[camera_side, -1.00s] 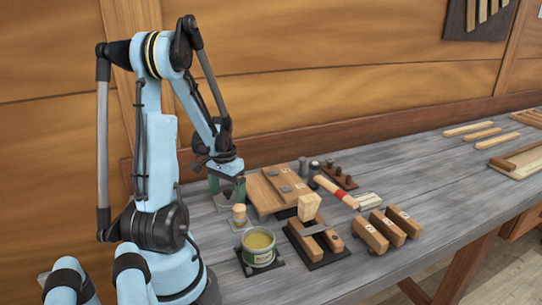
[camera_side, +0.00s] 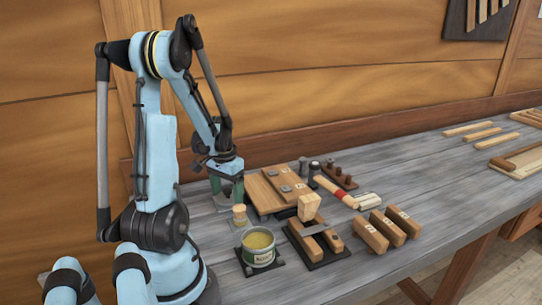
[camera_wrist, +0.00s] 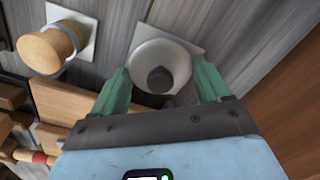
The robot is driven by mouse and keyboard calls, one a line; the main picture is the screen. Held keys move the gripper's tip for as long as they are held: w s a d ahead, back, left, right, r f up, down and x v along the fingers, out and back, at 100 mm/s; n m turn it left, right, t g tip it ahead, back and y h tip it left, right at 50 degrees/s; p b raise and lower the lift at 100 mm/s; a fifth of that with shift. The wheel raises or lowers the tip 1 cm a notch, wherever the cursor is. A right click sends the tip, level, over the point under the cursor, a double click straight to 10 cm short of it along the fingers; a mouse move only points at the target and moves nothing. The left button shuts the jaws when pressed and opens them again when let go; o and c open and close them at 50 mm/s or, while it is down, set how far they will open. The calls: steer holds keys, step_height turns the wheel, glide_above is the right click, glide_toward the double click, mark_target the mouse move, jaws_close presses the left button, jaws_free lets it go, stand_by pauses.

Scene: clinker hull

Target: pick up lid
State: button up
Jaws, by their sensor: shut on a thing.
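The lid (camera_wrist: 158,62) is a round pale grey disc with a dark knob in its middle. In the wrist view it lies over a white square pad (camera_wrist: 188,43); whether it touches the pad I cannot tell. My gripper (camera_wrist: 160,80) has one green finger on each side of the lid and is shut on it. In the side view my gripper (camera_side: 227,190) is low over the left end of the bench, and the lid between its fingers is hard to make out. An open tin (camera_side: 258,246) with yellowish contents stands nearer the camera.
A wooden-topped piece (camera_side: 240,214) stands on a pale pad close to my gripper. A wooden board (camera_side: 264,193) lies just right of it.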

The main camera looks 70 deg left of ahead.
mark_target(227, 190)
step_height(227, 190, up, 4)
steer(key=w+d+r, duration=0.5)
steer(key=d+r, duration=0.2)
steer(key=d, duration=0.4)
steer(key=s+d+m, duration=0.3)
steer(key=s+d, duration=0.1)
steer(key=d, duration=0.8)
steer(key=shift+s+a+f, duration=0.1)
steer(key=shift+a+f, duration=0.05)
steer(key=shift+f, duration=1.2)
steer(key=shift+s+a+f, duration=0.1)
steer(key=shift+f, duration=1.2)
steer(key=shift+f, duration=0.2)
steer(key=o, duration=1)
step_height(227, 190, up, 7)
stand_by(0.5)
